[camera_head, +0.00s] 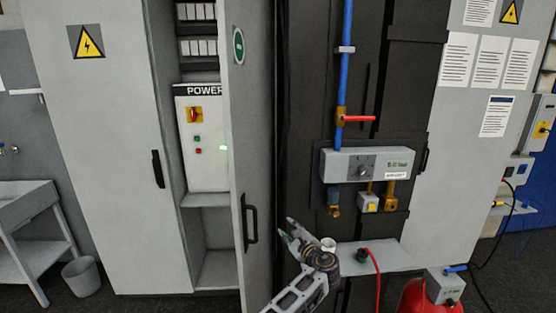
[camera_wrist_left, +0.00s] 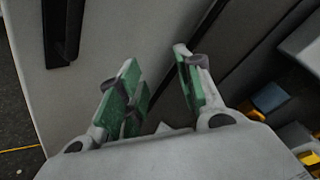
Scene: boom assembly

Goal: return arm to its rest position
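My left gripper (camera_head: 289,230) is in front of the dark wall panel, just right of the open cabinet door (camera_head: 248,120). Its arm comes up from the bottom of the head view. In the left wrist view the two green-padded fingers (camera_wrist_left: 158,78) stand apart with nothing between them. The black door handle (camera_head: 249,222) is left of the gripper and apart from it. The handle also shows at the upper left of the left wrist view (camera_wrist_left: 62,28). My right gripper is in neither view.
The cabinet is open, with a power panel (camera_head: 207,140) inside. A grey control box (camera_head: 367,164) hangs on the panel. A small shelf (camera_head: 400,258) with a red cable (camera_head: 377,277) is right of my gripper. A red tank (camera_head: 425,298) stands at the lower right.

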